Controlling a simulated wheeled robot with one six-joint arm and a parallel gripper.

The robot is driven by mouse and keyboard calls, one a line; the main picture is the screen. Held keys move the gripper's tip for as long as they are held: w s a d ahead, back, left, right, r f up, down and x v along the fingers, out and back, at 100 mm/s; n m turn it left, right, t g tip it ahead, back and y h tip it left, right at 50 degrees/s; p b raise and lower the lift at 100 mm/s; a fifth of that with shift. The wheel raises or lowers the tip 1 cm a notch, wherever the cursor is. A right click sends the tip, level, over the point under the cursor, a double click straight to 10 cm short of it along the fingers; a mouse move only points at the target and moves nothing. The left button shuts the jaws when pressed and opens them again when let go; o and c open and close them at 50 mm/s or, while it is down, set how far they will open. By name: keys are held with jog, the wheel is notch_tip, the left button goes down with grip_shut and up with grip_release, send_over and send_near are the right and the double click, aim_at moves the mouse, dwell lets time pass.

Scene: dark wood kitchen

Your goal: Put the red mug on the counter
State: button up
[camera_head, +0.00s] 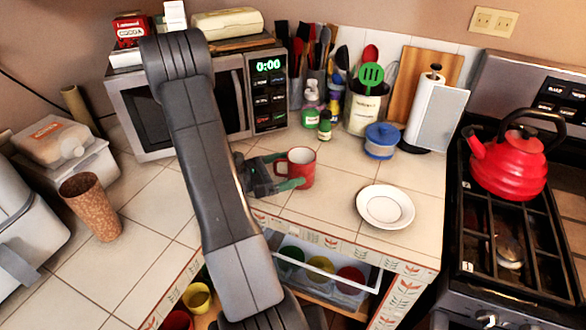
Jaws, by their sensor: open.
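The red mug (300,166) stands upright on the white tiled counter (330,205), in front of the microwave's right side. My gripper (284,180) is at the mug's left side, low over the counter, with its fingers pointing right toward the mug. It is open. One finger shows in front of the mug's lower left; the other finger is hard to make out. My arm hides part of the gripper's left side and the counter behind it. I cannot tell whether a finger touches the mug.
A white saucer (385,207) lies to the right of the mug. A blue lidded pot (381,141), bottles (311,105) and a utensil crock (364,108) stand behind. The microwave (200,100) is at the back left. An open drawer (320,272) with coloured cups is below the counter edge.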

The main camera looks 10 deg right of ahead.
jog(key=a, duration=0.3)
jog(key=s+a+b, duration=0.1)
jog(key=a, duration=0.2)
jog(key=s+a, duration=0.1)
jog(key=a, duration=0.3)
jog(key=shift+b, duration=0.3)
